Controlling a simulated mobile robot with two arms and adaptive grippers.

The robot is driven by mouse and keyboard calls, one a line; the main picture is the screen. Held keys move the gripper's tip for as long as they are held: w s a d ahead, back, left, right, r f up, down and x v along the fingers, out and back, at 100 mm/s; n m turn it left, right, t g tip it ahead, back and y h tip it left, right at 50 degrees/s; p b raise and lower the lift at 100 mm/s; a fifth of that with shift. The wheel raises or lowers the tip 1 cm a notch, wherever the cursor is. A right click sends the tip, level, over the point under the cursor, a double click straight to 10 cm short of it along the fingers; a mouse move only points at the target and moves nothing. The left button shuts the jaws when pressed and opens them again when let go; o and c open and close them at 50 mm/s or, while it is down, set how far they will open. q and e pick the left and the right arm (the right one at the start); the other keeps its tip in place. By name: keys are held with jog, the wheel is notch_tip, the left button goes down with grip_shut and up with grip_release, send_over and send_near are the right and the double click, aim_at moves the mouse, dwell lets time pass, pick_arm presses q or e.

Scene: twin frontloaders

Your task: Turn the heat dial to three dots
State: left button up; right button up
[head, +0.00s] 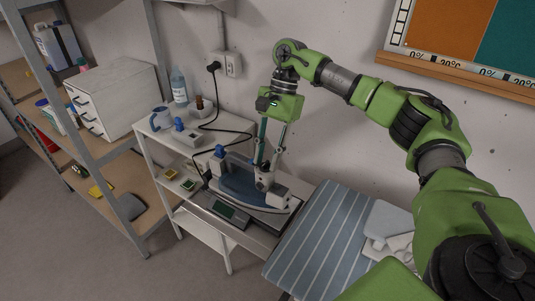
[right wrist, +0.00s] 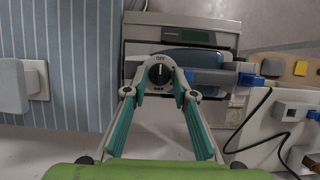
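The heat dial (right wrist: 160,74) is a dark round knob on a pale plate, seen in the right wrist view. "OFF" is printed above it and small dark marks below; its pointer appears to face OFF, but is small. The dial is on the light housing beside a blue and grey iron-like appliance (head: 242,190). My right gripper (right wrist: 161,78) points down over the dial, its fingertips on either side of it with what look like narrow gaps. It also shows in the head view (head: 266,176), where its fingers hide the dial. My left gripper is not in view.
A blue striped board (head: 318,238) lies right of the appliance, with a pale block (head: 388,219) on it. A black cord runs to the wall socket (head: 230,65). A blue mug (head: 160,118) and bottle (head: 179,86) stand behind left. Shelving is at the left.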

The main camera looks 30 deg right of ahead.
grip_shut()
